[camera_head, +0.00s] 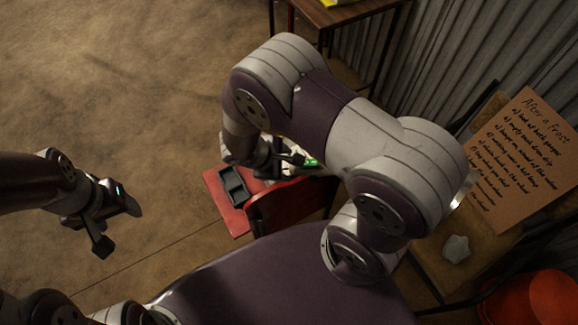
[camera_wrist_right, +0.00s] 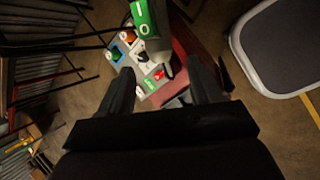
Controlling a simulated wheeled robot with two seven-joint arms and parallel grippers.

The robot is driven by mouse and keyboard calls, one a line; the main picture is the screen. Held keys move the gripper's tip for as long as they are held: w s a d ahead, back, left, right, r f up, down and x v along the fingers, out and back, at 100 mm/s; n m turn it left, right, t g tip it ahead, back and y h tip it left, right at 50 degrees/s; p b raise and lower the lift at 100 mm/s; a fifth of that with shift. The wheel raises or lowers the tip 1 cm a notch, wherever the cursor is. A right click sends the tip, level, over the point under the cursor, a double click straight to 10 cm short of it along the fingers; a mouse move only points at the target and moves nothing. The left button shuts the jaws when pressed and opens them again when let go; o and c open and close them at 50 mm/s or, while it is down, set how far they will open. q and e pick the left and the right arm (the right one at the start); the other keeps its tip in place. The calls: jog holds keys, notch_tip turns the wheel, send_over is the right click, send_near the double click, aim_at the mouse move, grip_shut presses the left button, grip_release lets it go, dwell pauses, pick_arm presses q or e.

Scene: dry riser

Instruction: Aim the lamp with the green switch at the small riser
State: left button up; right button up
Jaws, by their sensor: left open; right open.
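A lamp-like part with a green switch marked with a white ring (camera_wrist_right: 144,22) shows at the top of the right wrist view, beyond my right gripper's fingers. Its grey body extends below the green part. A green patch (camera_head: 311,162) also shows beside my right gripper (camera_head: 285,165) in the head view, where my arm hides most of the area. In the wrist view my right gripper (camera_wrist_right: 160,88) is open, with nothing between its fingertips. My left gripper (camera_head: 118,226) is open and empty above the floor at left. I cannot identify the small riser.
A pale panel with coloured parts (camera_wrist_right: 124,58) lies beyond my right fingers. A red table (camera_head: 222,205) carries a dark tray (camera_head: 234,186). A handwritten board (camera_head: 530,150) leans at right, near a red bucket (camera_head: 535,302). The floor at left is clear.

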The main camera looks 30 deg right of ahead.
aim_at(291, 167)
jog(key=x, duration=0.5)
jog(key=shift+f+b, duration=0.2)
jog(key=shift+b, duration=0.2)
grip_shut()
jog(key=w+d+m+g, duration=0.1)
jog(key=m, duration=0.1)
jog(key=w+d+m+g, duration=0.1)
jog(key=w+m, duration=0.1)
jog(key=m, duration=0.1)
jog(key=shift+d+g, duration=0.15)
jog(key=shift+g, duration=0.15)
grip_release()
jog(key=shift+r, duration=0.1)
